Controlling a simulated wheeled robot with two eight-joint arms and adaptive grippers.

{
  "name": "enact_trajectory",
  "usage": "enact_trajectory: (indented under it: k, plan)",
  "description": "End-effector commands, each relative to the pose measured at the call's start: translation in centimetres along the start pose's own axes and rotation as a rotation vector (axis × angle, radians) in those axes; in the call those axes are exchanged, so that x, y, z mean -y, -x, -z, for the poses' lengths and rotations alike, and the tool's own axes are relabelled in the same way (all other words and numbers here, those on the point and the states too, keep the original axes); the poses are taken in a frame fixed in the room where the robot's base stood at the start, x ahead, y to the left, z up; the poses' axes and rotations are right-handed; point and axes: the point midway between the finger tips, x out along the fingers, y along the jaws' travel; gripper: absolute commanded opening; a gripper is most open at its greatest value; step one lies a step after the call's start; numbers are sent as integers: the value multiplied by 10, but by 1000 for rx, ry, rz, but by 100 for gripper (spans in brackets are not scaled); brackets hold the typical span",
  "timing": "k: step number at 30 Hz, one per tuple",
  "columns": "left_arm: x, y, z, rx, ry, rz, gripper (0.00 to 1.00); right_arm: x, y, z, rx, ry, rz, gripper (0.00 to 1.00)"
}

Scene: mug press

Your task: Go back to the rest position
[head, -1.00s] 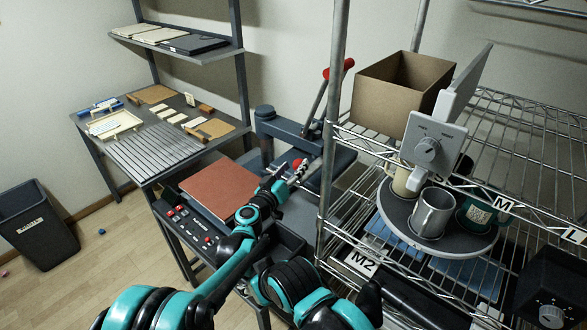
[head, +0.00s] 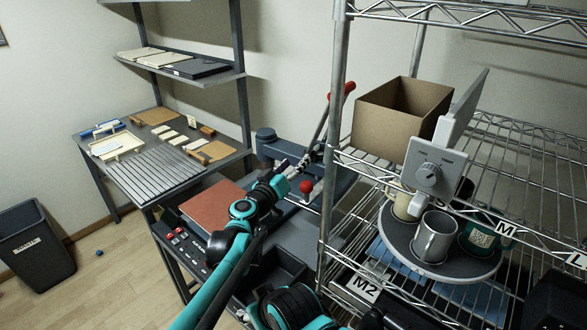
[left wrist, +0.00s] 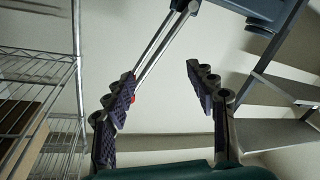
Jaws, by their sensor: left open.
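My left gripper (head: 293,170) is in front of the dark press (head: 335,172), just up and left of a red ball knob (head: 306,186) in the picture. In the left wrist view its two padded fingers (left wrist: 165,103) are wide apart with nothing between them, only pale wall behind. The press lever (head: 322,118) slants up to a red handle (head: 349,87). A metal mug (head: 436,238), a cream mug (head: 402,206) and a green mug (head: 478,233) stand on a round grey tray (head: 413,262) on the wire rack. My right gripper does not show.
The wire rack (head: 335,130) with its post is close to the right of my arm. It carries an open cardboard box (head: 400,108) and a grey dial device (head: 432,170). A workbench (head: 155,165) stands left. A black bin (head: 35,242) is on open floor.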

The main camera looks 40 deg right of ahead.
Motion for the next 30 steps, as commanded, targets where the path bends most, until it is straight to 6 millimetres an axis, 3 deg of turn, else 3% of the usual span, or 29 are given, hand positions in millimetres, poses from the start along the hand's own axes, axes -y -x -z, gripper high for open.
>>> enact_trajectory:
  k: [16,20,23,27,30]
  plan:
    - [0,0,0,0,0,0,56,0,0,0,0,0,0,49]
    - [6,15,10,10,-11,14,56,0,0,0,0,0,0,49]
    - [20,51,30,39,-32,47,56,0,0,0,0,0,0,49]
    - [46,133,53,121,-64,136,56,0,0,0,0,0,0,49]
    - [65,200,57,195,-74,224,56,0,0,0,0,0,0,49]
